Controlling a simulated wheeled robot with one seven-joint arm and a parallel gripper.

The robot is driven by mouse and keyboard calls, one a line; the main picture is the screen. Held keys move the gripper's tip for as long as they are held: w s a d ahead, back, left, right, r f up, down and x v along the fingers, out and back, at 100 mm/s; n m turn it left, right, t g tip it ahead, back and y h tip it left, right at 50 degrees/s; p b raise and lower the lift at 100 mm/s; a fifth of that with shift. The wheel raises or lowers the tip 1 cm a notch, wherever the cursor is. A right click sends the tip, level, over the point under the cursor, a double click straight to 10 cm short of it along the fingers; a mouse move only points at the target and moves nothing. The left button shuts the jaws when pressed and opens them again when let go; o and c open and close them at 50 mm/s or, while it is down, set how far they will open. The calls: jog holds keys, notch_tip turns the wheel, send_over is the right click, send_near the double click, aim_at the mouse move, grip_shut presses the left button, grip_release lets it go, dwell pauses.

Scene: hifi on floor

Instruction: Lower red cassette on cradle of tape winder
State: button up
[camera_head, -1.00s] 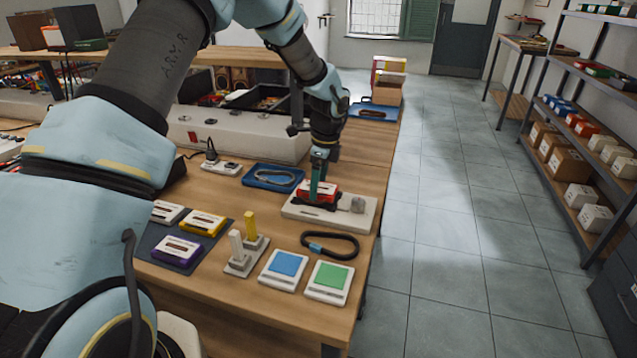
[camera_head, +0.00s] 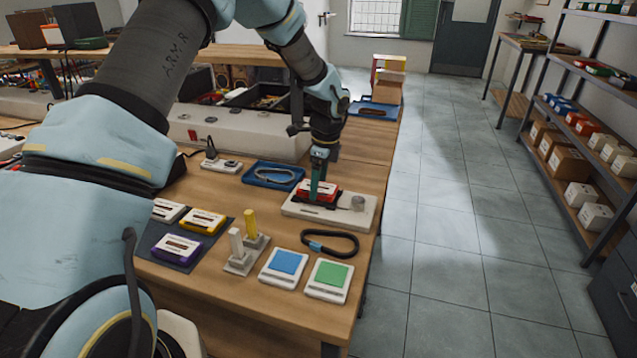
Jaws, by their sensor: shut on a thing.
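The red cassette (camera_head: 324,188) is at the left part of the tape winder (camera_head: 349,217), a pale flat device with a round knob (camera_head: 358,202) on its right. My gripper (camera_head: 318,196) points down from above and is shut on the red cassette. A dark cradle (camera_head: 309,199) shows under the cassette. The cassette looks roughly level, at or very near the cradle. Whether it fully rests there cannot be told, as my fingers hide part of it.
On the table are a blue tray with a ring (camera_head: 273,175), a dark strap loop (camera_head: 330,242), blue (camera_head: 284,266) and green (camera_head: 328,280) pads, upright white and yellow pegs (camera_head: 246,246), and a dark mat with several cassettes (camera_head: 191,257). The table's right edge is close to the winder.

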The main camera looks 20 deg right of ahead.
jog(key=shift+f, duration=0.6)
dwell(0.5)
jog(key=o, duration=1.2)
jog(key=r+p, duration=0.1)
jog(key=r, duration=0.4)
jog(key=r+p, duration=0.1)
jog(key=r, duration=0.5)
jog(key=s+d+r, duration=0.1)
jog(key=r, duration=0.4)
jog(key=shift+r+p, duration=0.4)
jog(key=shift+a, duration=0.1)
